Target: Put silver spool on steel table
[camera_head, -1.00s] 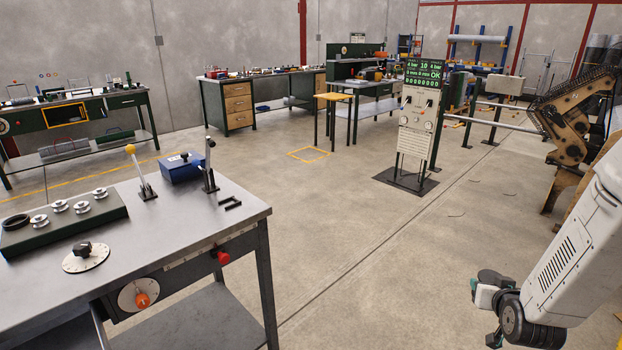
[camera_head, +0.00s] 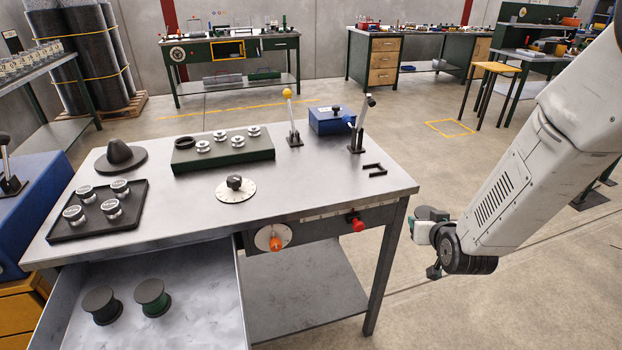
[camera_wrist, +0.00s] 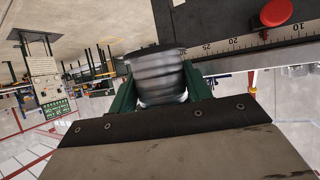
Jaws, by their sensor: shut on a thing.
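The steel table (camera_head: 318,190) stands left of centre in the head view, with a bare metal top at its front right. My gripper (camera_head: 424,226) is just right of the table's right edge, apart from it. In the wrist view my gripper (camera_wrist: 157,95) is shut on the silver spool (camera_wrist: 158,76), a grey wound cylinder with a dark rim, between two green fingers. In the head view the held spool is small and partly hidden by the gripper.
The tabletop holds a black tray (camera_head: 70,231) of small spools, a green block (camera_head: 238,156) with rings, a dial (camera_head: 226,195), levers and a blue box (camera_head: 331,120). An open drawer (camera_head: 200,300) holds a dark spool (camera_head: 102,305) and a green spool (camera_head: 152,298).

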